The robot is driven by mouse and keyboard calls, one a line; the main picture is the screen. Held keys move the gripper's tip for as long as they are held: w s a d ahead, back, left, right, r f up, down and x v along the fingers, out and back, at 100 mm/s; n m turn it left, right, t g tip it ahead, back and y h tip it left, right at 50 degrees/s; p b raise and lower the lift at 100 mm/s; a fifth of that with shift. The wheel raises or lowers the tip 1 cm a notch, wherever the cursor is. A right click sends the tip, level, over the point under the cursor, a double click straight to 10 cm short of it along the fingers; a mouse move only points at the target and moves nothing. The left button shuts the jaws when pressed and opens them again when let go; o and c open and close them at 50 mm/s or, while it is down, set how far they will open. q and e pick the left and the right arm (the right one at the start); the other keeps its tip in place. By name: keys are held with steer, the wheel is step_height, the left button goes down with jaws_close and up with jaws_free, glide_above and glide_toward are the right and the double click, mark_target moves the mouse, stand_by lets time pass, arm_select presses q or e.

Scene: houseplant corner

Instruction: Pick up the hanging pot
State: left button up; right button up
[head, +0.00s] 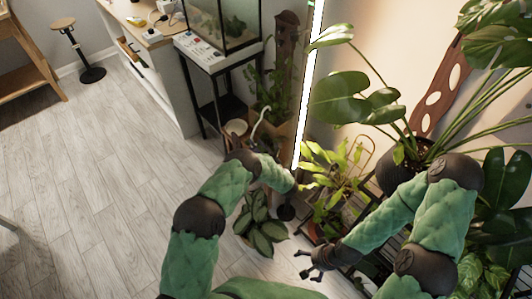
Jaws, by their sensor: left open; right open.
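No pot can be clearly seen hanging. A small tan pot (236,128) stands beyond my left arm, with a pale curved hook-like piece (261,118) beside it; whether they belong together cannot be told. A fern-like plant (338,180) grows from an orange pot (318,233), with a thin tan loop (369,147) behind its leaves. My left gripper (286,212) points down between the tan pot and the orange pot; it is small and dark, open, with nothing visible in it. My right gripper (304,266) is open and empty, below the orange pot.
A broad-leaved plant (262,230) stands on the floor close to my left gripper. A large leafy plant in a dark pot (394,177) stands at the right. A glass tank (222,22) sits on a black stand at the top. The wooden floor (110,180) at left is clear.

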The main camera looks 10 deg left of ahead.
arm_select(q)
steer(key=b+x, duration=0.1)
steer(key=x, duration=0.2)
steer(key=shift+w+a, duration=0.2)
steer(key=shift+a, duration=0.15)
jaws_close()
steer(key=shift+r, duration=0.1)
